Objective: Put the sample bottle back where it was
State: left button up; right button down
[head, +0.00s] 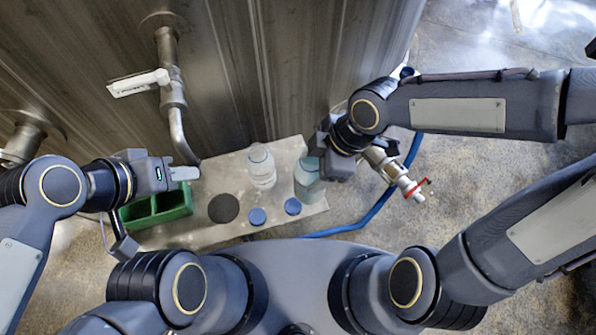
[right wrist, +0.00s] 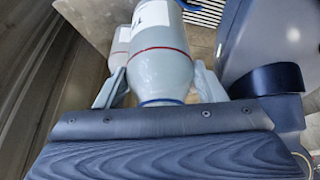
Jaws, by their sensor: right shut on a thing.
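A pale bottle (head: 308,184) is at the right end of the grey bench, partly hidden by my right gripper (head: 318,165). In the right wrist view this bottle (right wrist: 160,68), with a white label, a red line and a blue ring, sits between the two fingers of my right gripper (right wrist: 158,92), which is shut on it. A second clear bottle (head: 262,167) with a white cap stands left of it on the bench. My left gripper (head: 185,173) is over the bench's left part, beside the green tray; its finger gap is not clear.
The grey bench (head: 205,234) stands against a metal wall with a pipe valve (head: 139,83). It holds a green divided tray (head: 158,207), a dark round disc (head: 223,208) and two blue caps (head: 257,216) (head: 292,206). A blue hose (head: 375,210) and a red-ringed valve (head: 412,188) are to the right.

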jog(key=shift+s+a+n, duration=0.4)
jog(key=shift+s+n, duration=0.2)
jog(key=shift+s, duration=0.05)
jog(key=shift+a+n+g, duration=0.15)
jog(key=shift+n+g, duration=0.15)
jog(key=w+a+f+p, duration=0.1)
jog(key=w+f, duration=1.1)
jog(key=w, duration=0.1)
jog(key=shift+w+a+f, duration=0.15)
jog(key=shift+a+f, duration=0.2)
jog(key=shift+f, duration=0.05)
jog(key=shift+f, duration=0.15)
jog(key=shift+c, duration=1.6)
grip_release()
